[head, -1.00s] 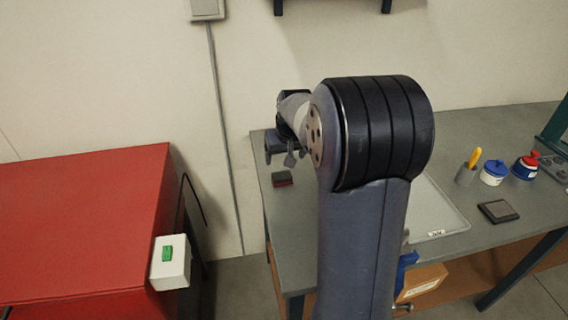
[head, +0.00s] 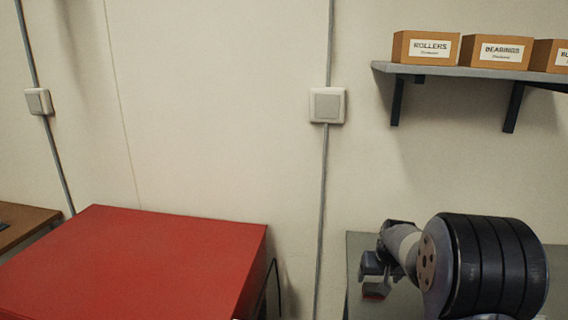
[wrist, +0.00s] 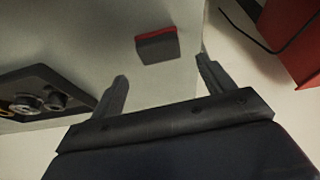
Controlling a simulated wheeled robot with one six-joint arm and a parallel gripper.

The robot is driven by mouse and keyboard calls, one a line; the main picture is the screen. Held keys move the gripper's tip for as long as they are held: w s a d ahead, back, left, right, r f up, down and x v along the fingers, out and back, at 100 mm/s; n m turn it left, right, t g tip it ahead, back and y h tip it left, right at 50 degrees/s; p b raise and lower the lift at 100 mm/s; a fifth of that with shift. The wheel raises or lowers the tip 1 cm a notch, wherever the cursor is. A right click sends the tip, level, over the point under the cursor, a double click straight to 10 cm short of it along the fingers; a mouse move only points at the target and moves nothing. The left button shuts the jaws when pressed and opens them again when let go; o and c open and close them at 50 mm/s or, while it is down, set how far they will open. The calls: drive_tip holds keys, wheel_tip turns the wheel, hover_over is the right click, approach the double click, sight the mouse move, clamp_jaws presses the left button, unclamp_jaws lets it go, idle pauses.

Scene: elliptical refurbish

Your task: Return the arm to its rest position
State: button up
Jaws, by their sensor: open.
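My gripper (wrist: 160,92) is open in the wrist view, its two fingers spread with nothing between them. In the head view my gripper (head: 371,270) shows small at the end of my arm, at the lower right over the grey table's left end. A small dark block with a red top (wrist: 157,45) lies on the grey table (wrist: 200,12) beyond the fingertips, apart from them. In the head view the block (head: 376,291) is partly hidden by my gripper.
A red cabinet (head: 140,262) stands left of the table with a gap between. A wall shelf (head: 450,71) with several labelled boxes hangs above right. A dark tray (wrist: 45,95) with round metal parts lies at left in the wrist view. A brown table (head: 22,222) is at far left.

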sight(374, 286)
drive_tip(key=x, duration=0.6)
drive_tip(key=shift+s, duration=0.15)
drive_tip(key=shift+r, duration=1.4)
